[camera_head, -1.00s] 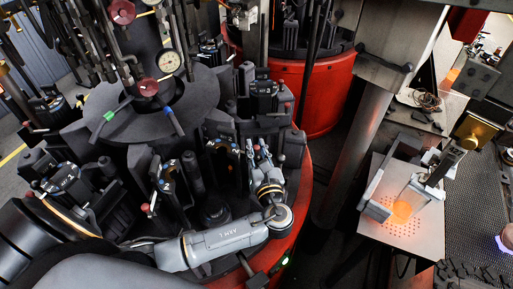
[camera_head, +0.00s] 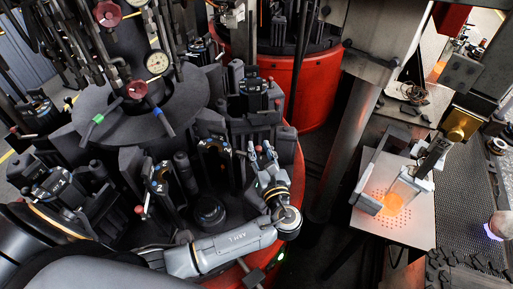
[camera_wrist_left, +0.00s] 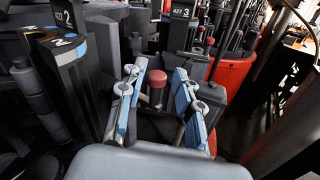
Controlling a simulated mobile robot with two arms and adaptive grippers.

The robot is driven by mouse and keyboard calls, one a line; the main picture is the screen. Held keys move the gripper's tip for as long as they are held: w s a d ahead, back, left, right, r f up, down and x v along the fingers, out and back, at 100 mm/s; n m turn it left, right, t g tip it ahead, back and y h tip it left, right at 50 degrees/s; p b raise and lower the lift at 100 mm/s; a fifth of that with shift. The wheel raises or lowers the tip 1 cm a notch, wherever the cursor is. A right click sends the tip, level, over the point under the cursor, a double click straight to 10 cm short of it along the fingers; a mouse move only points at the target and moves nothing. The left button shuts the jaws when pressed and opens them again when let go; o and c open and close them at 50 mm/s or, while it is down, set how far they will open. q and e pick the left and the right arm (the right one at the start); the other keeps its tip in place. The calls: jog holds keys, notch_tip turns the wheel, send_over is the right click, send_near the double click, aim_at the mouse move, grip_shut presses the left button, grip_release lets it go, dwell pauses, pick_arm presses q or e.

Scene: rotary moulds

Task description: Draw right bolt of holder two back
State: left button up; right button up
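Holder two is a dark block with a "2" label (camera_wrist_left: 60,42) at the left of the left wrist view. In the head view I take it to be the dark holder (camera_head: 214,150) just left of my left gripper (camera_head: 262,155). That gripper points away from me, over the rim of the rotary machine. In the left wrist view its two blue-and-grey fingers (camera_wrist_left: 158,98) stand apart. A red bolt knob (camera_wrist_left: 157,78) shows in the gap between the fingertips; I cannot tell whether they touch it. My right gripper is in neither view.
Holder three (camera_wrist_left: 182,12) stands ahead of the fingers; other dark holders ring the central column. A second red machine (camera_head: 305,90) is behind. A steel plate (camera_head: 395,230) with a glowing orange piece (camera_head: 393,203) is at the right, beyond a grey post (camera_head: 345,135).

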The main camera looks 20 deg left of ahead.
pick_arm(q)
jog(key=shift+d+r, duration=0.1)
jog(key=shift+d, duration=0.05)
jog(key=v, duration=1.2)
dwell(0.7)
